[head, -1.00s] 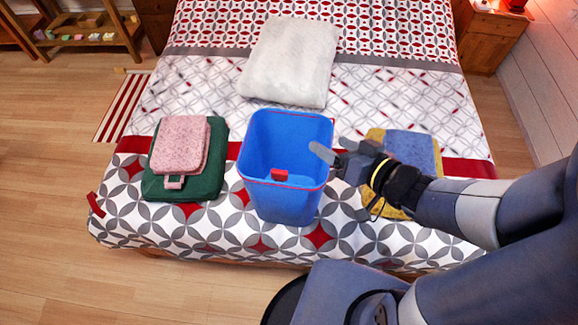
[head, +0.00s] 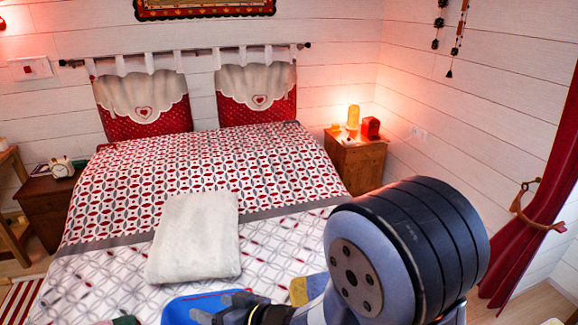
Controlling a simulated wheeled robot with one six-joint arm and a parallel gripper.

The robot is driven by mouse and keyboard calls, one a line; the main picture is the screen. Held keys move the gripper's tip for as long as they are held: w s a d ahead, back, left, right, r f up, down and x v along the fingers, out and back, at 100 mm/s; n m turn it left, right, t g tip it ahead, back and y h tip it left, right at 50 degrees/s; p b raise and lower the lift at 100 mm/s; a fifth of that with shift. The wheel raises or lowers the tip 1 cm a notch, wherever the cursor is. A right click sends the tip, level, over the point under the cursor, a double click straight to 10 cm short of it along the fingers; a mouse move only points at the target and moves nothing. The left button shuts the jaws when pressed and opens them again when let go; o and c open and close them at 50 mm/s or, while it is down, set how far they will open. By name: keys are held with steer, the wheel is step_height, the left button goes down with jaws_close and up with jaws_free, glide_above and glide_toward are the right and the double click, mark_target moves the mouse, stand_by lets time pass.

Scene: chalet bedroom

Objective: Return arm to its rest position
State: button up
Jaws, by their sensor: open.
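My arm fills the lower right of the head view, with a large dark ribbed joint nearest the camera. My gripper (head: 214,308) is at the bottom edge, in front of the blue bin (head: 177,309), and partly cut off by the frame. It is open, and I see nothing held in it. Only the bin's upper part shows, on the bed.
A white folded blanket (head: 195,238) lies on the patterned bed (head: 120,200). A yellow cloth (head: 298,291) shows partly behind my arm. Wooden nightstands stand left (head: 45,205) and right (head: 357,165) of the bed. A red curtain (head: 530,235) hangs at the right.

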steer(key=shift+r+p, duration=0.7)
steer(key=shift+r, duration=0.55)
